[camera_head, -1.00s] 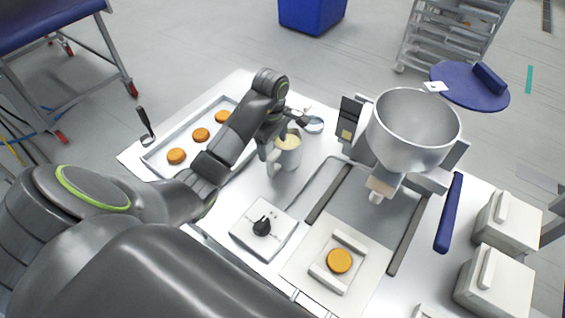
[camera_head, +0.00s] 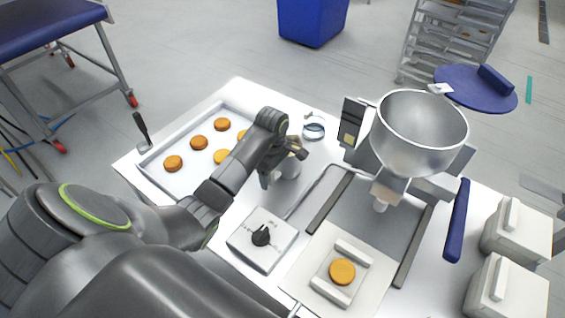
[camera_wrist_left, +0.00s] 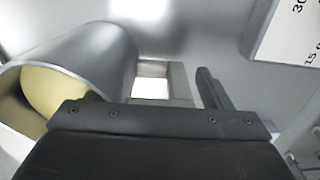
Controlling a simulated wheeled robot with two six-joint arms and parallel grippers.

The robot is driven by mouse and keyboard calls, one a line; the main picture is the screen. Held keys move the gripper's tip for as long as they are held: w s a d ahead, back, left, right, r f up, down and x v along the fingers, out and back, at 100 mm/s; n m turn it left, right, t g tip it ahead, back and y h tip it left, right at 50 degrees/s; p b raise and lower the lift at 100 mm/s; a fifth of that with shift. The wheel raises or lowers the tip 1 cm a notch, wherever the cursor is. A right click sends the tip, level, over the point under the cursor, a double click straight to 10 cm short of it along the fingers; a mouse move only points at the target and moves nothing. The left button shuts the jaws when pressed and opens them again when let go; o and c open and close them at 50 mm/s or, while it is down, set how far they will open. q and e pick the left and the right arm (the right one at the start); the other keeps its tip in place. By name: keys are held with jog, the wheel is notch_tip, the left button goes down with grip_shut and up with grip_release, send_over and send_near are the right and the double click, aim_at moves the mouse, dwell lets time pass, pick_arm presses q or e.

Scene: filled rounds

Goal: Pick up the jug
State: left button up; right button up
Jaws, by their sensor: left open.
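The jug (camera_head: 291,167) is a pale grey vessel standing on the white table, partly hidden behind my left gripper in the head view. In the left wrist view the jug (camera_wrist_left: 95,60) fills the left side, with pale yellow content in its mouth. Its squared handle (camera_wrist_left: 180,84) points right, towards the one visible finger. My left gripper (camera_head: 280,163) is open at the jug, with the handle showing beside that finger. The other finger is hidden in the left wrist view, so I cannot tell whether the handle is between them. My right gripper is not in view.
A tray (camera_head: 166,146) with several orange rounds lies left of the jug. A white dial box (camera_head: 246,243) is in front. A machine with a large steel hopper (camera_head: 420,135) stands to the right. A small round glass item (camera_head: 313,128) lies behind.

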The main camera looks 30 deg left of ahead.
pick_arm(q)
jog(key=shift+c, duration=0.3)
jog(key=c, duration=1.2)
jog(key=shift+c, duration=0.8)
jog(key=shift+r, duration=0.15)
